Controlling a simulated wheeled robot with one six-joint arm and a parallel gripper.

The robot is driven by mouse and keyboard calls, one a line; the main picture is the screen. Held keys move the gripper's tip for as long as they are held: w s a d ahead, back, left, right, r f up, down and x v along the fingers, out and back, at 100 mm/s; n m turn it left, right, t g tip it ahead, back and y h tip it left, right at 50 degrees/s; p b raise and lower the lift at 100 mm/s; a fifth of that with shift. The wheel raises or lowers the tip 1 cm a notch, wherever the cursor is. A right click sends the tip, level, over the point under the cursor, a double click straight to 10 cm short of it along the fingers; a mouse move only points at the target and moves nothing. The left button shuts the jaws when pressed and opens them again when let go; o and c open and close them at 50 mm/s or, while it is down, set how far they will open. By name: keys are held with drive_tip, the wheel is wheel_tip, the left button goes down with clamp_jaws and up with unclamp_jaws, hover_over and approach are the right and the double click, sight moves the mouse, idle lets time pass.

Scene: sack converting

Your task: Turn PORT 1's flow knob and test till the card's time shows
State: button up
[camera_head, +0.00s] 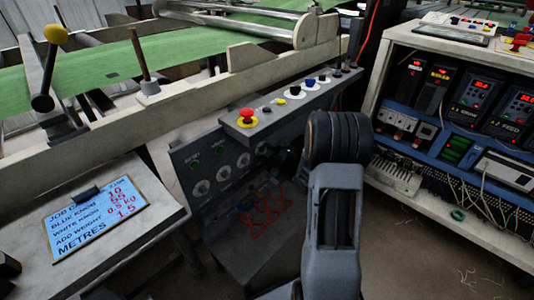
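A blue job card (108,222) lies on the pale ledge at the lower left, under a dark clip. It lists blue knob, white knob, add weight and metres, with red figures; I read no time on it. A grey control panel (208,170) faces me in the middle, with several round pale dials or knobs (224,173) and small green parts. I cannot read any PORT 1 label. My gripper (287,158) seems to be the dark shape at the panel's right end, mostly hidden behind my arm. I cannot see its fingers, or whether it touches a knob.
A red stop button (246,116) on a yellow base and several small buttons top the console. Red looped wires (268,208) hang below the panel. A cabinet (455,125) with red-lit displays stands at the right. Green sacking (190,60) crosses the machine behind. A yellow-knobbed lever (47,75) stands left.

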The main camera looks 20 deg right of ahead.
clamp_jaws()
drive_tip(key=shift+m, duration=0.3)
drive_tip(key=m+p, duration=0.1)
drive_tip(key=m, duration=0.2)
drive_tip(key=shift+r+p, duration=0.1)
drive_tip(key=shift+p, duration=0.25)
drive_tip(key=shift+m+p, duration=1.1)
drive_tip(key=shift+m, duration=1.3)
drive_tip(key=shift+o, duration=0.6)
unclamp_jaws()
